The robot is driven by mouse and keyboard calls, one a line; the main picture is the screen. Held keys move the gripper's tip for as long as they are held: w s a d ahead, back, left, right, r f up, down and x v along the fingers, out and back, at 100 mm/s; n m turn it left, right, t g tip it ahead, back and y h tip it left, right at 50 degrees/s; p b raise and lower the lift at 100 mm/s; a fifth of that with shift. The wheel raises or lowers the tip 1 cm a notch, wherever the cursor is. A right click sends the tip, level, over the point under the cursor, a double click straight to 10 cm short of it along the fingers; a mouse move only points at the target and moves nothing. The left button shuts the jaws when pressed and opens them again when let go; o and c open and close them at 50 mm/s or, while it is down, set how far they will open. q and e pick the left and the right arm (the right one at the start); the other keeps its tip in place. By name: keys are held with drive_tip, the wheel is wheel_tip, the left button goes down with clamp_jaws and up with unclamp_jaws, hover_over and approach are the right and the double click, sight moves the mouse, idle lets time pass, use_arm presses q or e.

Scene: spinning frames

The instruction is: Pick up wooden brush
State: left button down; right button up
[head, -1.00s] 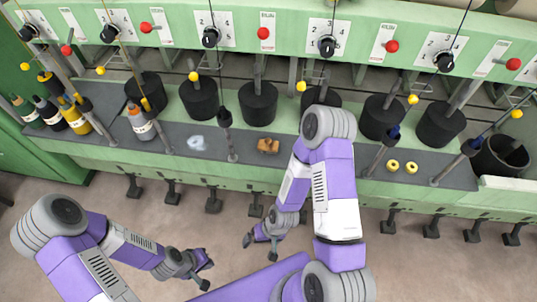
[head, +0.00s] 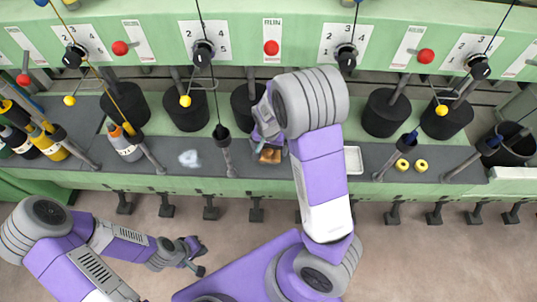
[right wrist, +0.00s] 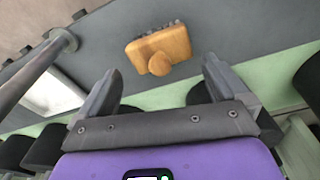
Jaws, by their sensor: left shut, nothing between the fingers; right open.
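The wooden brush (head: 269,156) lies on the dark grey shelf of the green machine, partly hidden by my right gripper. In the right wrist view the brush (right wrist: 161,46) is a light-brown block with a round knob facing the camera and dark bristles along its far edge. My right gripper (head: 266,138) is over the shelf at the brush. Its open fingers (right wrist: 160,74) point toward the brush, which shows ahead of and between the fingertips, apart from both. My left gripper (head: 197,257) is shut and empty, low on the left over the floor.
A spindle rod (head: 223,150) stands just left of the brush. A white tray (head: 353,161) lies to the right, with two yellow rings (head: 402,164) beyond it. Black cylinders (head: 188,108) line the back. A pale fluffy clump (head: 189,158) and bottles (head: 125,143) are further left.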

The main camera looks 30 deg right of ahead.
sight(269, 155)
wheel_tip(269, 155, down, 6)
drive_tip(key=b, duration=0.2)
drive_tip(key=shift+w+r+b, duration=0.1)
drive_tip(key=shift+b, duration=0.25)
drive_tip(key=shift+r, duration=0.1)
drive_tip(key=c, duration=0.7)
